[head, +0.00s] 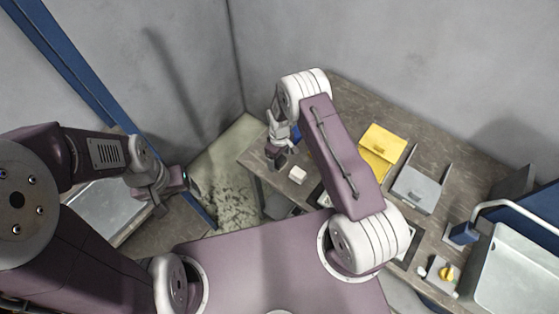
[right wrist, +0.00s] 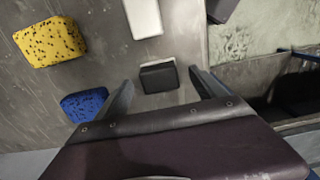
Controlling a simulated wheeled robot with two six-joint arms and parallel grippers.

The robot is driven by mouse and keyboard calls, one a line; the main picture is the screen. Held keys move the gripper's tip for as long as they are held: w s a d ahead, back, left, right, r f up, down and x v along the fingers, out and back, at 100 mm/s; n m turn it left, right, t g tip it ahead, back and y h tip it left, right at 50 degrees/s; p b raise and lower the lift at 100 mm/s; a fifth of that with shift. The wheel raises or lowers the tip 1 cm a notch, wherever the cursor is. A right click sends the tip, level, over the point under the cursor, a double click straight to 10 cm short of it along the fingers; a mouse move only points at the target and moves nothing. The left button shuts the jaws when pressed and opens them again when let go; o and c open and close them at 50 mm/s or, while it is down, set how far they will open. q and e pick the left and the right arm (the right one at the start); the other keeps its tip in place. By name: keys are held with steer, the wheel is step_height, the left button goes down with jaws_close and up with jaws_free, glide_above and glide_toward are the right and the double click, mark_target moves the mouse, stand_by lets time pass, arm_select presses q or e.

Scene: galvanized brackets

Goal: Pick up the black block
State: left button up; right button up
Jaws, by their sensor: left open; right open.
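The black block (right wrist: 158,77) lies on the grey-brown worktop in the right wrist view. It has a dark grey top and sits between the fingertips of my right gripper (right wrist: 161,80), with space on both sides. The fingers are open and hold nothing. In the head view my right gripper (head: 277,151) is at the far left end of the worktop; I cannot make out the black block there. My left gripper (head: 163,195) is open and empty at the left, away from that worktop.
A white block (right wrist: 143,18) lies just beyond the black one. A yellow speckled block (right wrist: 50,42) and a blue speckled block (right wrist: 84,104) lie to the left.

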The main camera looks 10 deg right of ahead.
steer(key=shift+f, duration=1.15)
arm_select(q)
steer(key=shift+r, duration=0.35)
arm_select(e)
steer(key=c, duration=1.5)
arm_select(q)
steer(key=shift+f, duration=0.1)
arm_select(e)
steer(key=shift+w+r, duration=0.1)
steer(key=shift+r, duration=0.05)
steer(key=shift+r, duration=0.35)
step_height(320, 180, up, 3)
steer(key=shift+f+b, duration=0.15)
steer(key=shift+b, duration=0.75)
steer(key=s+d+r, duration=0.2)
steer(key=s, duration=0.1)
steer(key=s+d+r+b, duration=0.1)
steer(key=s+d+r, duration=0.1)
steer(key=s+r, duration=0.1)
steer(key=s+d+r+b, duration=0.1)
steer(key=s+d+r, duration=0.1)
steer(key=s+d, duration=0.1)
steer(key=shift+s+r, duration=0.25)
steer(key=o, duration=0.9)
steer(key=shift+c, duration=0.2)
arm_select(q)
step_height(320, 180, down, 4)
steer(key=shift+f, duration=0.1)
arm_select(e)
steer(key=c, duration=0.6)
